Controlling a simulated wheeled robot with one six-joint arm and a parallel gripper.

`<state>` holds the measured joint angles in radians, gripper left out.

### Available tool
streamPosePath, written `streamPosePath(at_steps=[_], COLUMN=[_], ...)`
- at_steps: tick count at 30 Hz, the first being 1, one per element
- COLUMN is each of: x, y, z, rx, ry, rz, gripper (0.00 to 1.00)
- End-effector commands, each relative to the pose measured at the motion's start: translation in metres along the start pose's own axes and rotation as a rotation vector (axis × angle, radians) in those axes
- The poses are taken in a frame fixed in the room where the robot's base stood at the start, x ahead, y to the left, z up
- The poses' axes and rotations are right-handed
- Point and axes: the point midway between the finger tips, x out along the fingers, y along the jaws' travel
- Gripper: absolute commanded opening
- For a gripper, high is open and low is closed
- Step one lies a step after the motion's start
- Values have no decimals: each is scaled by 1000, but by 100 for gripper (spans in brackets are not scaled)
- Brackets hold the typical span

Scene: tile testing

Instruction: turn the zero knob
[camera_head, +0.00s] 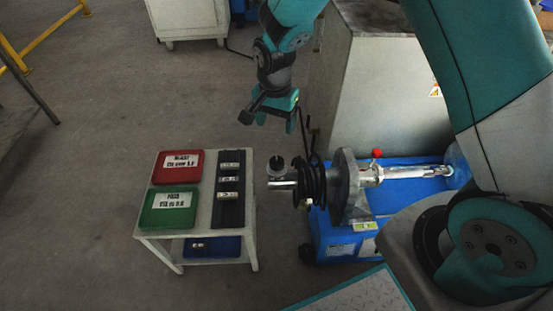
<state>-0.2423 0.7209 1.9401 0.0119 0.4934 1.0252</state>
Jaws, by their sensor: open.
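My gripper (268,117) hangs in the air at the upper middle, fingers down, open and empty. Below it and apart from it, a small dark round knob (276,162) sits on top of a metal piece (282,184) at the left end of a black-and-silver shaft assembly (312,180). A small red knob (377,153) stands farther right on the same assembly. No marking is readable on either knob, so I cannot tell which is the zero knob.
A small light cart (194,230) at left bears a red case (178,167), a green case (169,208) and a black strip with metal blocks (230,203). A blue base (405,190) carries the assembly. A large grey cabinet (375,95) stands behind.

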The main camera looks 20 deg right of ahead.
Motion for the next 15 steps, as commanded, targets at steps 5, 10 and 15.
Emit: streamPosePath(at_steps=[5,10,15], x=[46,86,120], y=[1,1,1], z=[1,1,1], rx=[-2,-2,-3], ry=[-4,-4,-3], rz=[4,4,2], gripper=[70,70,70])
